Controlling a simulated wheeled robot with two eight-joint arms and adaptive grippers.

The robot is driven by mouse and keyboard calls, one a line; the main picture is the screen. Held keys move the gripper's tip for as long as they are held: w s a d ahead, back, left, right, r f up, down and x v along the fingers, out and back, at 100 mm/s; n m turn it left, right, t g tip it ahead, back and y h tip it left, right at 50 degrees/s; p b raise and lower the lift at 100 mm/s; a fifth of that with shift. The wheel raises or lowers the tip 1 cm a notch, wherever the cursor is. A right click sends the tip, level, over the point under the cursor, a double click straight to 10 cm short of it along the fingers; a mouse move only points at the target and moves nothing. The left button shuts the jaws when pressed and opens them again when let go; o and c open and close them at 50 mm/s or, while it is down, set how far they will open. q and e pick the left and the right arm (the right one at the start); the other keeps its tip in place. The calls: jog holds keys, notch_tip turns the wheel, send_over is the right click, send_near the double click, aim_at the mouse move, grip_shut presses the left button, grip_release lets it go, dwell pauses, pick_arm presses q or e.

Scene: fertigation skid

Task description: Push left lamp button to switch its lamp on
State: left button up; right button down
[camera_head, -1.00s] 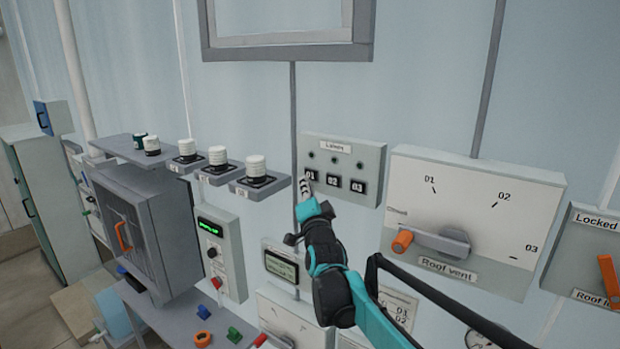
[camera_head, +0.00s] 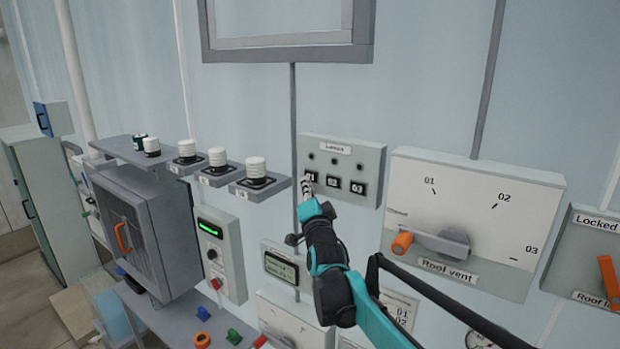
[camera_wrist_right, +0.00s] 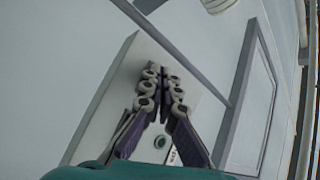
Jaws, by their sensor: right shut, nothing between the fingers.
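The lamp panel (camera_head: 343,153) is a pale box on the wall labelled "Lamps". It has a row of small dark indicators above three black buttons, 01, 02 and 03. The left button, 01 (camera_head: 312,177), is partly covered by my right gripper (camera_head: 306,186), whose shut, empty fingertips are at it. I cannot tell whether they touch or press it. All the indicators look dark. In the right wrist view the shut fingers (camera_wrist_right: 163,85) are in front of the panel (camera_wrist_right: 110,90) and hide much of it. My left gripper is not in view.
The roof vent panel (camera_head: 470,205) with an orange-tipped lever is on the right. Small shelves (camera_head: 264,188) with white-capped lamps stand close on the left. A grey control box (camera_head: 222,250) and a small display (camera_head: 281,268) are below. A window frame (camera_head: 285,52) is above.

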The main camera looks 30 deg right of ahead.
jog(key=shift+d, duration=0.2)
dwell(0.4)
jog(key=shift+w+d, duration=0.15)
jog(key=shift+d, duration=0.05)
jog(key=shift+a, duration=0.3)
dwell(0.3)
jog(key=shift+a, duration=0.15)
jog(key=shift+s+a+p, duration=0.1)
jog(key=shift+s+a, duration=0.35)
jog(key=shift+a, duration=0.45)
jog(key=shift+s+a+p, duration=0.1)
jog(key=shift+s+a, duration=0.3)
jog(key=shift+a, duration=0.45)
jog(key=shift+s+a+p, duration=0.1)
jog(key=shift+s+a, duration=0.35)
jog(key=shift+a, duration=0.45)
jog(key=shift+f, duration=0.1)
